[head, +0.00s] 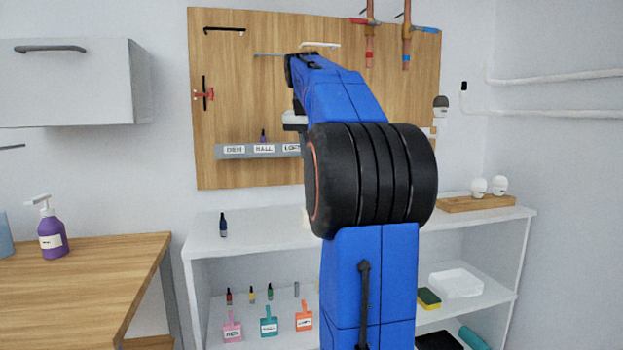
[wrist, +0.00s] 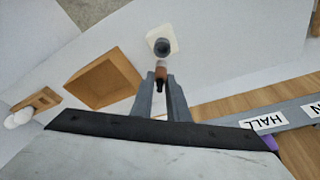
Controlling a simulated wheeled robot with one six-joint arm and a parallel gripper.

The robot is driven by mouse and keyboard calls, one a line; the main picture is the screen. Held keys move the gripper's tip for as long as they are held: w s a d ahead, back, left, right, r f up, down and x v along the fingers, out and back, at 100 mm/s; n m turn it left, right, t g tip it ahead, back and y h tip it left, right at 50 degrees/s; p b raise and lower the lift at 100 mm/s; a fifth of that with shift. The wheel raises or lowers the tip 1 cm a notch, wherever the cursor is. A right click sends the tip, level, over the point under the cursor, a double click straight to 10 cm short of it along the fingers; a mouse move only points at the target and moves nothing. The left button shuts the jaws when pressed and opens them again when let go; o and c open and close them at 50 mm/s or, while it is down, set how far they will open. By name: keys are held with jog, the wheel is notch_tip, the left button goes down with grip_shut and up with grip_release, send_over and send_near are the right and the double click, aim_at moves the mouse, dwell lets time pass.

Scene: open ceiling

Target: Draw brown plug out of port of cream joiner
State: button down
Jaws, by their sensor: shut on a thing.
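In the wrist view my gripper (wrist: 160,86) is shut on the brown plug (wrist: 160,73), which sits between the two grey fingertips. The plug has a dark end toward my wrist and a paler end pointing away. Beyond that pale end is the cream joiner (wrist: 152,36), a small pale block with a dark grey round port (wrist: 162,47) on it. The plug's pale end lines up with the port and is very close to it in the picture. I cannot tell whether it is still inside. In the head view my arm hides the plug and fingertips.
The white shelf top (head: 260,240) holds a dark blue bottle (head: 223,226) at left and a wooden stand (head: 470,203) with white knobs at right. A wooden box (wrist: 104,78) is left of the joiner in the wrist view. The pegboard (head: 240,90) stands behind.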

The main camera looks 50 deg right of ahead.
jog(key=shift+r, duration=0.95)
jog(key=w+a+f, duration=0.2)
jog(key=w+a, duration=0.1)
jog(key=a, duration=0.4)
jog(key=w+a+f, duration=0.3)
jog(key=a, duration=0.4)
jog(key=shift+a+f, duration=0.2)
jog(key=shift+f, duration=4.8)
jog(key=c, duration=2.1)
grip_release()
jog(key=shift+f, duration=0.15)
jog(key=o, duration=0.4)
